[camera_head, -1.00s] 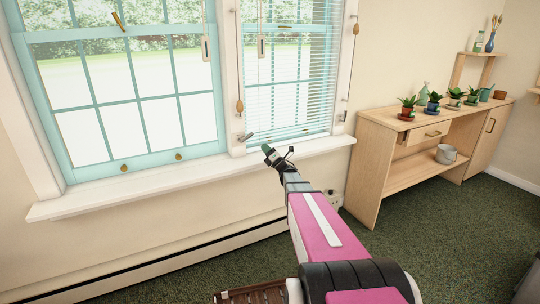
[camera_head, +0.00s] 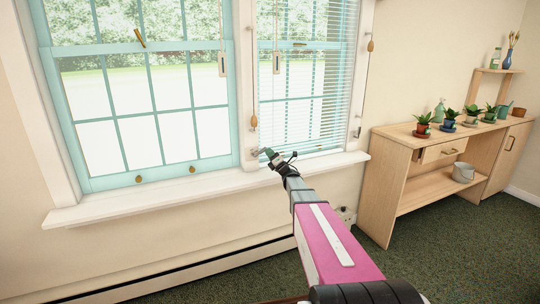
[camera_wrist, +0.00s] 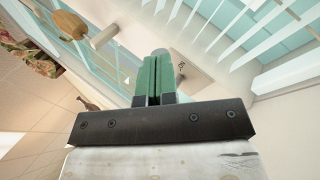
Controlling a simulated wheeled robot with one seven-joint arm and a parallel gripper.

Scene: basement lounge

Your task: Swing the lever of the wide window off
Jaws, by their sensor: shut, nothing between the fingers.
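The wide window (camera_head: 150,105) has teal sashes and stands at the left in the head view. A small grey lever-like piece (camera_head: 256,152) sits low on the white post between the two windows. My gripper (camera_head: 268,154) is just right of it at sill height; I cannot tell whether they touch. In the wrist view my gripper (camera_wrist: 155,62) has its green fingers together with nothing between them. A grey rounded end (camera_wrist: 160,52) shows right behind the tips, beside a pale plate (camera_wrist: 192,78) with dark lettering. A brass lever-like piece (camera_head: 140,38) is on the wide window's middle rail.
A narrower window with blinds (camera_head: 300,80) is to the right. A wooden cord pull (camera_head: 254,121) hangs above my gripper and shows in the wrist view (camera_wrist: 70,25). The white sill (camera_head: 200,187) runs below. A wooden bench with plants (camera_head: 400,135) stands right.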

